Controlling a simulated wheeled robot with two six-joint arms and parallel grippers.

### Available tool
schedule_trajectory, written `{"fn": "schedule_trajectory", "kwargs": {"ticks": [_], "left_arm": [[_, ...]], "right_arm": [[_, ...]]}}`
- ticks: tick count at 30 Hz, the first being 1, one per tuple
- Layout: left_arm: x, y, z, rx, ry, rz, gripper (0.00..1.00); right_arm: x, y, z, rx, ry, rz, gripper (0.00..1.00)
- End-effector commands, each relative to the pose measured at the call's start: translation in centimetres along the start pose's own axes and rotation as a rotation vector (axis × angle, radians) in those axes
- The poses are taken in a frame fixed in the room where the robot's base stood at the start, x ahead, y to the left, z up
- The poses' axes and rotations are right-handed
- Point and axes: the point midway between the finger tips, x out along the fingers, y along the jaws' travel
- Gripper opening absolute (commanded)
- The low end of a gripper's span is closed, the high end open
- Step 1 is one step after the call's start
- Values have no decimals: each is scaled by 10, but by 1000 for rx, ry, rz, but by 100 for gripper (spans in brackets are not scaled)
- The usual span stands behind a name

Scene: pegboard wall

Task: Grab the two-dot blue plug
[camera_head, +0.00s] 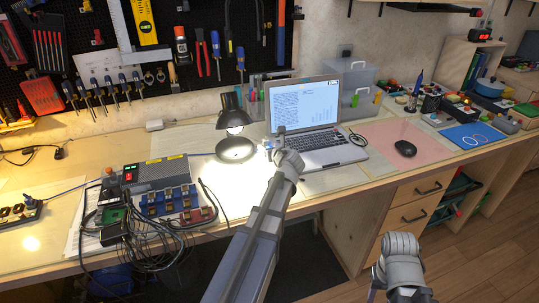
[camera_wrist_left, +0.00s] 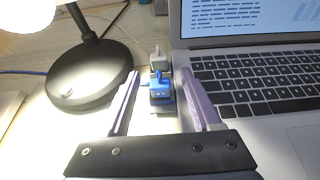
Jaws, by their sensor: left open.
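A blue plug (camera_wrist_left: 160,88) stands between the spread fingers of my left gripper (camera_wrist_left: 165,92) in the left wrist view. The fingers are apart and there is a gap on each side of the plug. Its dots are too small to make out. In the head view my left gripper (camera_head: 274,146) is between the lamp and the laptop and mostly hides the plugs. Only a wrist part of my right arm shows at the lower right.
The black lamp (camera_head: 235,150) stands just left of my left gripper, and the open laptop (camera_head: 312,130) is just right of it. A power supply with cables (camera_head: 155,175) is on the left of the table. A mouse (camera_head: 405,148) lies on the pink mat (camera_head: 385,132) at the right.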

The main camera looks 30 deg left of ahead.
Motion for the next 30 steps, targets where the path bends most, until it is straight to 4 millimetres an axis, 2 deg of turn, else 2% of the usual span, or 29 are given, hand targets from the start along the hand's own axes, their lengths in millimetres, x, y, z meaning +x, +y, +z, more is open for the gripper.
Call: {"fn": "schedule_trajectory", "kwargs": {"ticks": [1,7,24,30], "left_arm": [[5,0,-1,0,0,0,65],[4,0,0,0,0,0,65],[4,0,0,0,0,0,2],[4,0,0,0,0,0,0]], "right_arm": [[3,0,0,0,0,0,50],[1,0,0,0,0,0,50],[1,0,0,0,0,0,50],[1,0,0,0,0,0,50]]}}
